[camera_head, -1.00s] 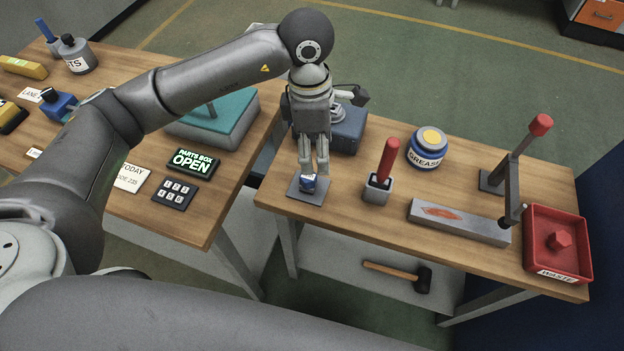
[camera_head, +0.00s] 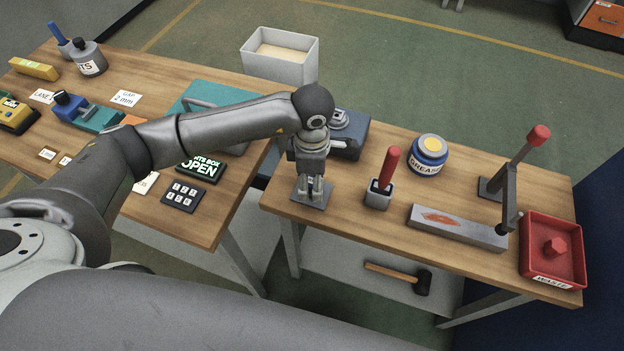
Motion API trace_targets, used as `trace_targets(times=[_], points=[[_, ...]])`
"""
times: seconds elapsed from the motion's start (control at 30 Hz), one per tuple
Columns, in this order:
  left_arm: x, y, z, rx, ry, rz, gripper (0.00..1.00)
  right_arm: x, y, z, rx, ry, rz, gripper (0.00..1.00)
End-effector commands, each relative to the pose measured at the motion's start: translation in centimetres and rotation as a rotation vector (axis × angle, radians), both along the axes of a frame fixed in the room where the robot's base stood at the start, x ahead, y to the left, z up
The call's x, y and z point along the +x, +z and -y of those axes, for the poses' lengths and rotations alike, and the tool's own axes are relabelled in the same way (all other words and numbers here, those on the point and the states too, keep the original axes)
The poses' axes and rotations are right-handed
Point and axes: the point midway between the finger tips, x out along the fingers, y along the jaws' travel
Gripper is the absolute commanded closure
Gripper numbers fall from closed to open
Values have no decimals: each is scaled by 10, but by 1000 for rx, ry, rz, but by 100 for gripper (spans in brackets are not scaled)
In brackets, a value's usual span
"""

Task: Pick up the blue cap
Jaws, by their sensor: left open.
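My left gripper (camera_head: 312,194) points straight down over a small dark grey square plate (camera_head: 325,199) near the left front of the right-hand bench. Its fingers are open, with the tips low at the plate. I cannot make out the blue cap clearly now; the fingers appear to hide it. My right gripper is not in view.
A red-handled tool in a grey holder (camera_head: 378,199) stands just right of the gripper, and a blue-grey box (camera_head: 350,138) stands behind it. A grease jar (camera_head: 427,158), long grey block (camera_head: 457,228), lever stand (camera_head: 510,185) and red waste tray (camera_head: 535,271) lie farther right.

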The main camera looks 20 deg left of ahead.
Motion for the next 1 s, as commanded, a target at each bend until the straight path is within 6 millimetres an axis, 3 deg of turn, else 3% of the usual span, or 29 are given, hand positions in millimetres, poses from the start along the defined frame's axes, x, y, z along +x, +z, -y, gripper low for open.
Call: trace_targets(times=[0.23, 0.63, 1.0], points=[[0, -2, 0, -1, 0, 1, 41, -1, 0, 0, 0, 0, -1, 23], [0, -1, 0, -1, 0, 1, 90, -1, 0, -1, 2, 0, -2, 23], [1, 5, 0, -1, 0, 2, 90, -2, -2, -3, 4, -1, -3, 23]])
